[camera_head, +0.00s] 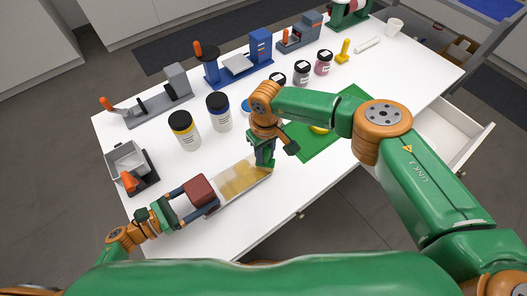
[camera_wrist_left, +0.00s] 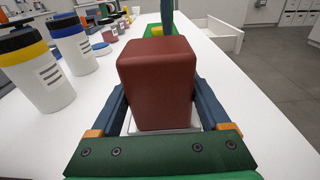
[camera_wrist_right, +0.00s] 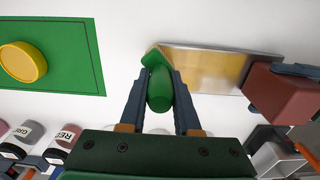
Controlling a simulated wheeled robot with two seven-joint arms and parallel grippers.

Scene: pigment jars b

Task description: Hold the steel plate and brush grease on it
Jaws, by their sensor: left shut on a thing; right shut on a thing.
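The steel plate (camera_head: 218,200) lies low over the white table, with a red-brown block (camera_head: 200,190) at its left end. A yellowish grease film covers much of its face, also visible in the right wrist view (camera_wrist_right: 200,62). My left gripper (camera_head: 188,194) is shut on the red-brown block, which fills the left wrist view (camera_wrist_left: 156,80) and hides most of the plate there. My right gripper (camera_wrist_right: 160,95) is shut on a green brush (camera_wrist_right: 159,90). The brush head is at the plate's end away from the block; whether it touches is unclear.
A green mat (camera_head: 304,150) with a yellow round dish (camera_head: 318,129) lies right of my right gripper. A yellow-banded jar (camera_head: 185,132) and a blue-banded jar (camera_head: 218,112) stand behind the plate. A grey bin (camera_head: 128,160) is at left. An open drawer (camera_head: 462,130) juts out right.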

